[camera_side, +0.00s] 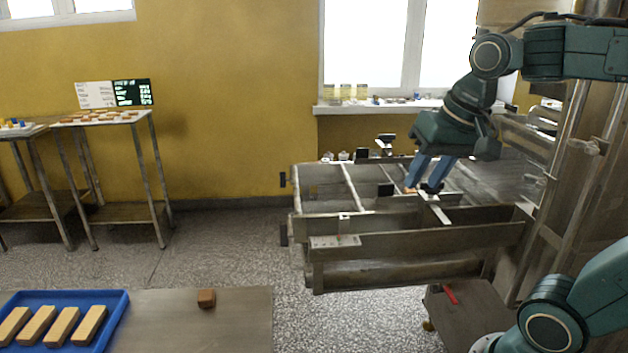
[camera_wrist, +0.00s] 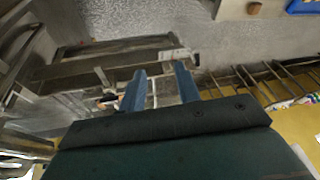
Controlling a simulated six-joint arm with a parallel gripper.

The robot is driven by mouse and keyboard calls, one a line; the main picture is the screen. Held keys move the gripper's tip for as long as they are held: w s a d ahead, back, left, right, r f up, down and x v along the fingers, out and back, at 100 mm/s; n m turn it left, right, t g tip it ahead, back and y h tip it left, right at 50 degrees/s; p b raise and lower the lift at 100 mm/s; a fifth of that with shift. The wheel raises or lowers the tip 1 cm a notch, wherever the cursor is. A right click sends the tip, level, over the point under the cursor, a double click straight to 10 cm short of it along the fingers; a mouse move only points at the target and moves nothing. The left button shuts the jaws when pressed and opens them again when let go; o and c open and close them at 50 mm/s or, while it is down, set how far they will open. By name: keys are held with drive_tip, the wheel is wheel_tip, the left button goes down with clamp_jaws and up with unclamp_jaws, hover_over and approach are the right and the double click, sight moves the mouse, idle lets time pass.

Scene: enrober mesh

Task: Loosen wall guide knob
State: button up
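My gripper (camera_side: 420,189) hangs from the upper right over the metal enrober frame (camera_side: 420,241), its blue fingers pointing down and to the left. In the wrist view the two fingers (camera_wrist: 160,68) stand clearly apart, with nothing seen held between them. A small dark part (camera_side: 431,188) sits close to one fingertip, above a pale bar (camera_side: 438,212); I cannot tell whether it is the wall guide knob or whether the finger touches it. Small dark square pieces (camera_side: 386,190) stand on the frame left of my gripper. No knob can be made out for certain.
The frame's rails and side walls surround the area under my gripper. A front table (camera_side: 200,325) bears a blue tray (camera_side: 120,305) with several tan bars and a brown block (camera_side: 206,298). Side tables (camera_side: 150,175) stand at the left. Open floor lies between.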

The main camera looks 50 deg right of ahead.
drive_tip(key=w+d+m+g, duration=0.2)
drive_tip(key=w+d+m, duration=0.2)
drive_tip(key=d+m, duration=0.6)
drive_tip(key=w+d+r+m+g, duration=0.1)
drive_tip(key=w+d+m, duration=0.3)
drive_tip(key=d+m, duration=0.6)
drive_tip(key=d+g, duration=0.1)
drive_tip(key=d, duration=0.5)
drive_tip(key=shift+w+d+y, duration=0.15)
drive_tip(key=shift+d+y, duration=0.05)
drive_tip(key=shift+y, duration=0.2)
drive_tip(key=shift+f, duration=0.1)
drive_tip(key=shift+f, duration=6.75)
clamp_jaws()
